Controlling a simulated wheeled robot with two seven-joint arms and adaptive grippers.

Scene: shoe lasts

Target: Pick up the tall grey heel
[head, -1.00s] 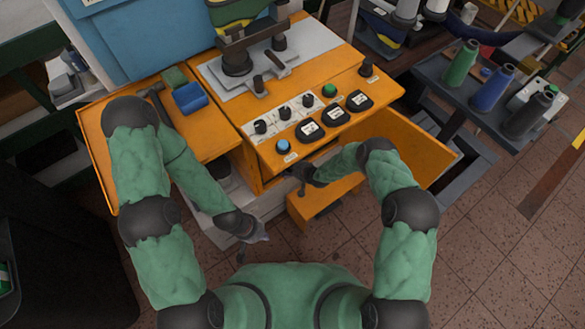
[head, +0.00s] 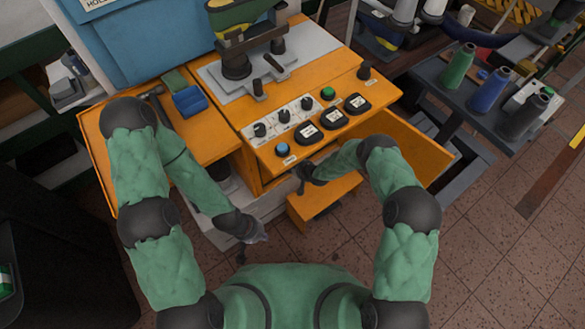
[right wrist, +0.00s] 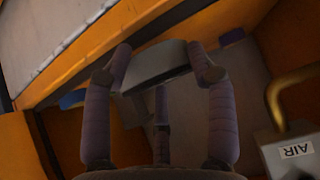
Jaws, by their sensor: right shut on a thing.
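In the right wrist view, a grey block-like piece (right wrist: 155,64), which looks like the tall grey heel, sits between the fingertips of my right gripper (right wrist: 160,70). The gripper is shut on it. Its lower part is partly hidden by the fingers. In the head view my right gripper (head: 302,178) is in front of the orange machine, by its open side, and the heel cannot be made out there. My left gripper (head: 256,237) hangs low in front of the machine, over the floor. It is too small to tell whether it is open or shut.
The orange machine (head: 225,148) with knobs and gauges stands close ahead. An orange panel (head: 405,143) is to its right. In the right wrist view a box labelled AIR (right wrist: 292,150) with a brass handle is close by. Bottles stand on a grey rack (head: 440,85).

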